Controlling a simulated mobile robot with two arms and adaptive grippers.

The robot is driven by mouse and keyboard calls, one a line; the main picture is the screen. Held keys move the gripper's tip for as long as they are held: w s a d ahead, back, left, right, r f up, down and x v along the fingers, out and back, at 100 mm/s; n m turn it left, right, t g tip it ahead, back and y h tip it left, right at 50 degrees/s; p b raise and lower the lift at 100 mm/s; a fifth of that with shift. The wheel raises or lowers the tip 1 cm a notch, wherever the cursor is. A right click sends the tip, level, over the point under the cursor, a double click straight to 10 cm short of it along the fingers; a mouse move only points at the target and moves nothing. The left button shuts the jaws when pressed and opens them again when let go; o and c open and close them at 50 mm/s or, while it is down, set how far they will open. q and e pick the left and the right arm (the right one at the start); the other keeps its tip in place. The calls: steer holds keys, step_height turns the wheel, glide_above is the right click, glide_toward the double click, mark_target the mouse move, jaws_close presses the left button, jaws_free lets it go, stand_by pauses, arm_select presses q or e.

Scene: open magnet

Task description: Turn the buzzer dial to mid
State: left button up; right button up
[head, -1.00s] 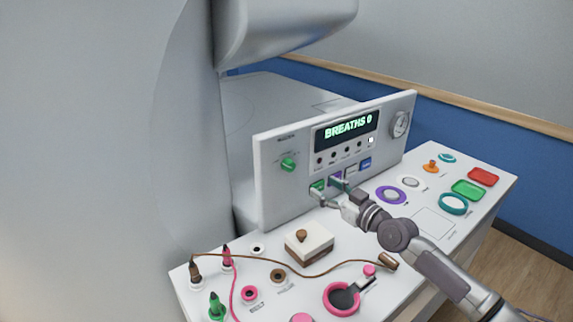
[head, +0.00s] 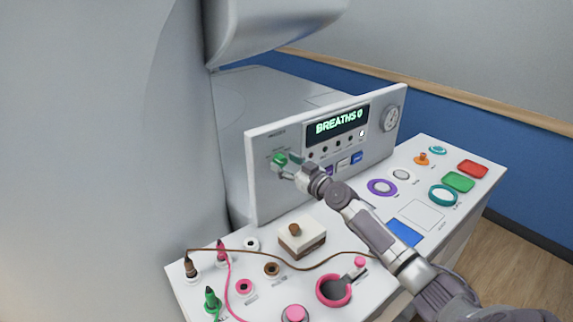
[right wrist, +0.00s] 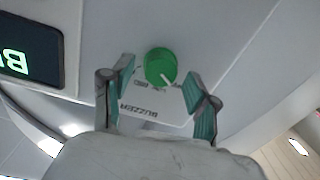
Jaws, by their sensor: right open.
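The buzzer dial is a green round knob (head: 279,160) with a white pointer line, on the left part of the upright grey panel (head: 262,200). The right wrist view shows the dial (right wrist: 160,66) between my open fingers, with the "BUZZER" label below it. My right gripper (head: 286,166) is open in front of the dial; it also shows in the right wrist view (right wrist: 158,92). I cannot tell whether either finger touches the knob. The small position labels round the dial are partly legible at most. My left gripper is not in view.
The panel's display (head: 337,125) reads "BREATHS 0". Below it are small knobs and coloured buttons, such as a blue one (head: 357,158). The white console top (head: 330,245) holds a brown-and-white block (head: 302,238), plugs with cables, rings and coloured pads.

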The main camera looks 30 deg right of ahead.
jaws_close()
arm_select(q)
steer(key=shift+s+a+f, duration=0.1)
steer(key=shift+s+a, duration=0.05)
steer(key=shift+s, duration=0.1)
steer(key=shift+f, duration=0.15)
arm_select(e)
steer(key=shift+m, duration=0.3)
steer(key=m+b, duration=0.1)
steer(key=m, duration=0.2)
steer(key=shift+f+b, duration=0.1)
steer(key=shift+b, duration=0.2)
steer(key=m, duration=0.3)
steer(key=shift+m+b, duration=0.3)
steer(key=shift+b, duration=0.1)
steer(key=m, duration=0.3)
steer(key=shift+d+m, duration=0.1)
steer(key=shift+m, duration=0.3)
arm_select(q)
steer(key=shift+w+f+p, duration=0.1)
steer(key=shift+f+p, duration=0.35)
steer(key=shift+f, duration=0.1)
arm_select(e)
steer(key=shift+m+t+h, duration=0.3)
steer(key=shift+m, duration=2.3)
steer(key=shift+f, duration=0.1)
